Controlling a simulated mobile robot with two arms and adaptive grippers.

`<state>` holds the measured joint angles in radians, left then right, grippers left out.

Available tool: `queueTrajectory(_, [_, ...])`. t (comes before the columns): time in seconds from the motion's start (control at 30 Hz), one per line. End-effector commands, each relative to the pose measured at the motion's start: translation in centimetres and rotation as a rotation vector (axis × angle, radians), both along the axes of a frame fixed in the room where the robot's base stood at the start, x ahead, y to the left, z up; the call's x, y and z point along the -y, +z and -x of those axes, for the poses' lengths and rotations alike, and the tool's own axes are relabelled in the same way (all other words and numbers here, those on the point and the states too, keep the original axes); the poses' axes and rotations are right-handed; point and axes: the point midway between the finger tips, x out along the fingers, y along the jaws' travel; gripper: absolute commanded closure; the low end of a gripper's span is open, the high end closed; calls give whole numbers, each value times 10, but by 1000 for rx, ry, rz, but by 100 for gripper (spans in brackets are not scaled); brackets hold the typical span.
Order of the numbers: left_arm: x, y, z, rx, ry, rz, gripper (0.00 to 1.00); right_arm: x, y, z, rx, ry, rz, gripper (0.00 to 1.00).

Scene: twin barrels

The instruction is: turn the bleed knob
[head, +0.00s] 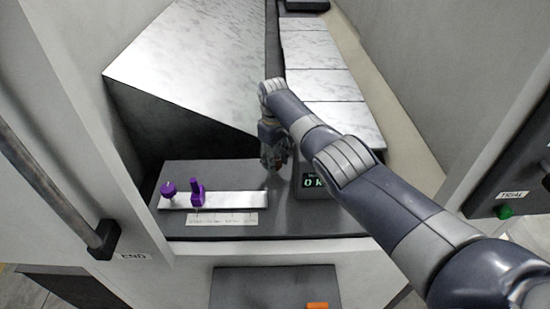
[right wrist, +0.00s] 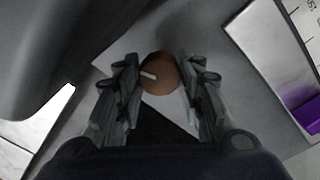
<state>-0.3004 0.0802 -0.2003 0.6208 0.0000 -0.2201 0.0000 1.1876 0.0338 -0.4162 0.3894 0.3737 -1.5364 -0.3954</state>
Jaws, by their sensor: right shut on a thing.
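A round orange-brown knob (right wrist: 161,84) with a white pointer line shows in the right wrist view, between my fingertips. I take it to be the bleed knob. My right gripper (head: 272,161) reaches down to the dark panel (head: 232,174), just left of the digital display. In the right wrist view its two fingers (right wrist: 160,72) stand on either side of the knob and are shut on it. In the head view the knob is hidden by the gripper. My left gripper is in neither view.
A display (head: 314,183) reading "0 k" stands right beside the gripper. Left of it, a pale plate (head: 235,200) carries a purple knob (head: 168,189) and a purple lever (head: 197,191) above a printed scale (head: 222,219). Cabinet walls close in on both sides; a green button (head: 505,211) is at right.

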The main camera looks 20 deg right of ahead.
Motion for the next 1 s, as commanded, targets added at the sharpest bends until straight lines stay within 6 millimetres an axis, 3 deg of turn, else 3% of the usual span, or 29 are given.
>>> queueTrajectory(0.4, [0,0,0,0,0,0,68,-1,1,-1,3,-268,-2,89])
queueTrajectory(1.0, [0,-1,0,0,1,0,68,0,2,-2,5,-344,-1,89])
